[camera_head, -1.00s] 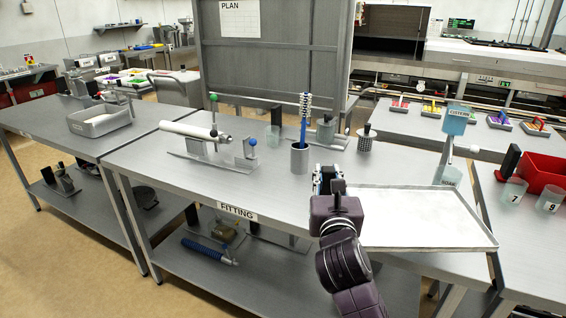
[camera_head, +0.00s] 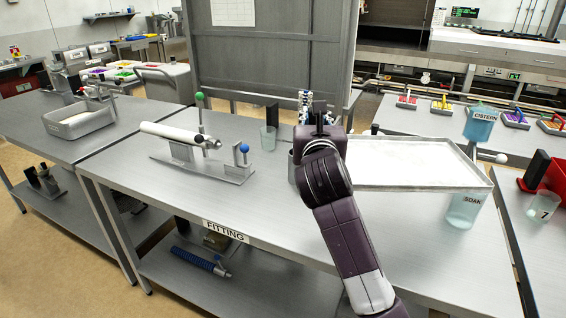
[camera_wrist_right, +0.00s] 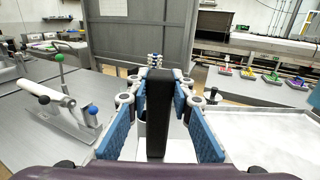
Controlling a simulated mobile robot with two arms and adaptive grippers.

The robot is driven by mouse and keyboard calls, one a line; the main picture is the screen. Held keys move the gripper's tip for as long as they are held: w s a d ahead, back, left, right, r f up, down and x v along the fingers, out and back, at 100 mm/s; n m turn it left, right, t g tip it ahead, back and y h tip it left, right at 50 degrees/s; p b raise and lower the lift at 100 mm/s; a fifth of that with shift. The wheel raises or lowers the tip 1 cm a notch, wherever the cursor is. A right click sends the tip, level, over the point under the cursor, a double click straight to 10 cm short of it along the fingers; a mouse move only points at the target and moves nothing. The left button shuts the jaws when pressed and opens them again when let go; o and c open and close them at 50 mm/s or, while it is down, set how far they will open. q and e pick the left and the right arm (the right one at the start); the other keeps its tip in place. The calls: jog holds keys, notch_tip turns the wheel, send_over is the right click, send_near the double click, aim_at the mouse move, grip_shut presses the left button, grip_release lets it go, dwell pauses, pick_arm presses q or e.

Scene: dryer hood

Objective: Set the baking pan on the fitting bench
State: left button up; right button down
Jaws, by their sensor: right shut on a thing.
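The baking pan (camera_head: 415,164) is a shallow grey metal tray with a pale inside. It is roughly level and appears raised over the right part of the fitting bench (camera_head: 270,205); the gap below it is hard to judge. My right gripper (camera_head: 318,118) is at the pan's left end. In the right wrist view the blue finger pads of the gripper (camera_wrist_right: 158,110) flank a black upright grip (camera_wrist_right: 158,115), with the pan (camera_wrist_right: 255,140) extending right. My arm hides part of the bench. My left gripper is not in view.
A stand with a white tube (camera_head: 180,133) and a clear cup (camera_head: 268,138) are on the bench's left half. A SOAK beaker (camera_head: 464,212) stands by the pan's right end, with a blue CISTERN container (camera_head: 480,124) behind. The bench's front middle is clear.

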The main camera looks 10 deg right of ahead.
jog(key=f, duration=0.9)
jog(key=shift+s, duration=0.25)
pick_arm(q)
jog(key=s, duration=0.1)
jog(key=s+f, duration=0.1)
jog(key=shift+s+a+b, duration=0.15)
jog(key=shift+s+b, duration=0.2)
pick_arm(e)
notch_tip(320, 180, down, 11)
jog(key=shift+r, duration=0.2)
jog(key=c, duration=1.7)
grip_release()
jog(key=shift+w, duration=0.1)
pick_arm(q)
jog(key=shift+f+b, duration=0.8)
jog(key=shift+b, duration=0.05)
pick_arm(e)
jog(key=shift+s+a, duration=0.4)
jog(key=shift+s, duration=1.6)
jog(key=shift+s+a, duration=0.45)
jog(key=shift+s, duration=1.5)
jog(key=shift+s+a, duration=0.4)
jog(key=shift+s, duration=1.6)
